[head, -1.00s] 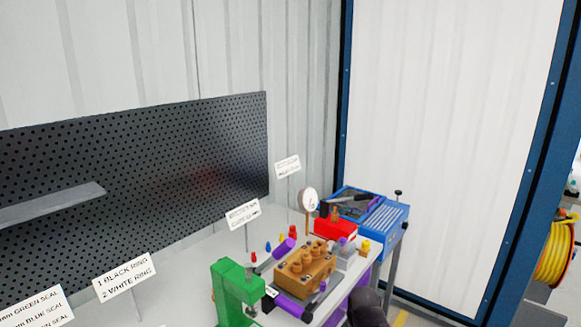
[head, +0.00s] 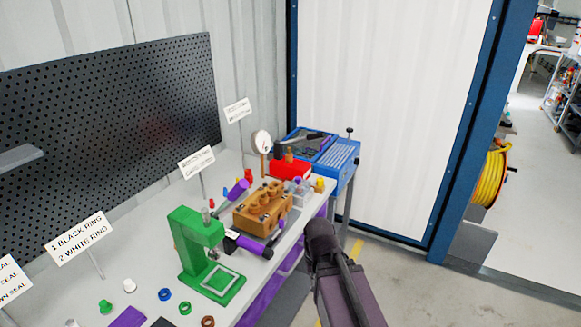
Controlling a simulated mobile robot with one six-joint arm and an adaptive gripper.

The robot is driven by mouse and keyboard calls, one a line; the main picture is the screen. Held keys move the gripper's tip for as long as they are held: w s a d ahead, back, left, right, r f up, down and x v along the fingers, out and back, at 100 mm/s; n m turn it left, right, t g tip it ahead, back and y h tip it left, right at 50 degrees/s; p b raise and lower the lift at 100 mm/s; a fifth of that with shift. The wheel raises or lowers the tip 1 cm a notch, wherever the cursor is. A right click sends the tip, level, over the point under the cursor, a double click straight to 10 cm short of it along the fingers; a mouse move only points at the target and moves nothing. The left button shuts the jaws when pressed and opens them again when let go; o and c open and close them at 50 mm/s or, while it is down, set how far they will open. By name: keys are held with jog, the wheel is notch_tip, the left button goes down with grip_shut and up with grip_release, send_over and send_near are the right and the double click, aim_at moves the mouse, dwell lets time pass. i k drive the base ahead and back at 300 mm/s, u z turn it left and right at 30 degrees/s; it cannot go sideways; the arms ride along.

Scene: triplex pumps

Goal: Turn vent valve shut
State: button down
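A red block (head: 291,169) with a small orange-brown upright part (head: 289,156) on top stands at the far end of the bench in the head view. A round white gauge (head: 261,142) stands on a stem just left of it. The vent valve is too small to make out for certain among these parts, and I cannot tell how far it is turned. My arm, dark and purple-grey, rises from the bottom edge to the right of the bench. My gripper's fingers do not show.
A brown block with round bosses (head: 262,211), a green press (head: 203,250) and purple-handled tools crowd the bench (head: 165,262). A blue toolbox (head: 335,158) stands beyond the red block. Sign cards stand along the back. Open floor (head: 400,285) lies to the right.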

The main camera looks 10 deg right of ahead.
aim_at(321, 180)
jog(key=z, duration=0.05)
jog(key=k, duration=0.65)
jog(key=z, duration=0.45)
jog(key=i, duration=1.35)
jog(key=u, duration=0.4)
